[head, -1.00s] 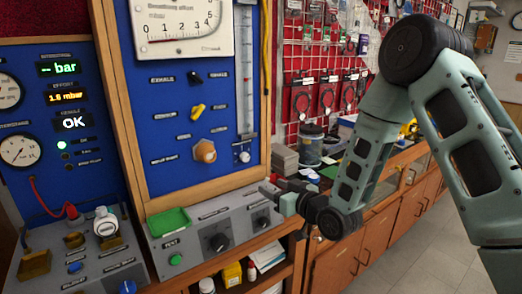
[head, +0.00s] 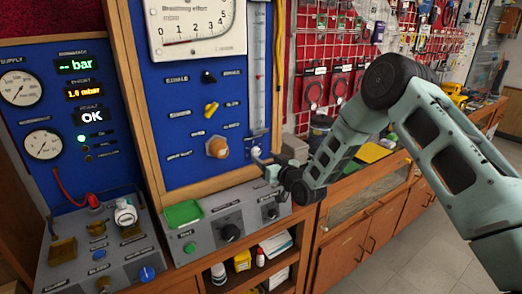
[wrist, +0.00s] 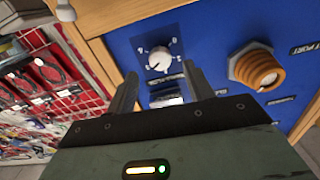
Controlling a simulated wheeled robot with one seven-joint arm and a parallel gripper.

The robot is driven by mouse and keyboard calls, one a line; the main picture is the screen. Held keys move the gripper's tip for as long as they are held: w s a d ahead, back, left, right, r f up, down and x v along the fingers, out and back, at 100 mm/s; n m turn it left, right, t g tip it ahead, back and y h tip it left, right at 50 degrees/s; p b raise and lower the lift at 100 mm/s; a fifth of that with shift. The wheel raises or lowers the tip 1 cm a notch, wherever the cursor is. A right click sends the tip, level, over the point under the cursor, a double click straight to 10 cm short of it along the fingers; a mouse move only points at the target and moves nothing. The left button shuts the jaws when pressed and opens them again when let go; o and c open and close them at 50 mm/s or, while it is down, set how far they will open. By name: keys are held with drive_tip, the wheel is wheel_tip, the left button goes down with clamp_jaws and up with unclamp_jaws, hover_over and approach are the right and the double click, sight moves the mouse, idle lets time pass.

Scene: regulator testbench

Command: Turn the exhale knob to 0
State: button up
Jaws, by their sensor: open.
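A white knob (wrist: 160,58) with a numbered dial around it sits on the blue panel in the wrist view. It appears to be the small pale knob (head: 255,153) at the foot of the tall tube in the head view. Its label is too blurred to read, so I cannot tell whether it is the exhale knob. A black pointer switch (head: 208,77) higher on the panel has a label on each side. My gripper (wrist: 160,73) is open, its two fingers pointing at the panel around the lower side of the numbered dial, apparently apart from the knob. It is also at the panel's lower right (head: 266,168) in the head view.
An orange threaded port (wrist: 256,68) juts out right of the fingers. The wooden frame (wrist: 97,35) runs close on the left. Below, a grey console (head: 205,222) carries a green tray (head: 184,213) and dark knobs. A red tool wall (head: 330,85) stands behind my arm.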

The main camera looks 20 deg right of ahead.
sight(258, 153)
drive_tip(key=shift+p+x, duration=0.4)
drive_tip(key=shift+x, duration=1.2)
drive_tip(key=c, duration=1)
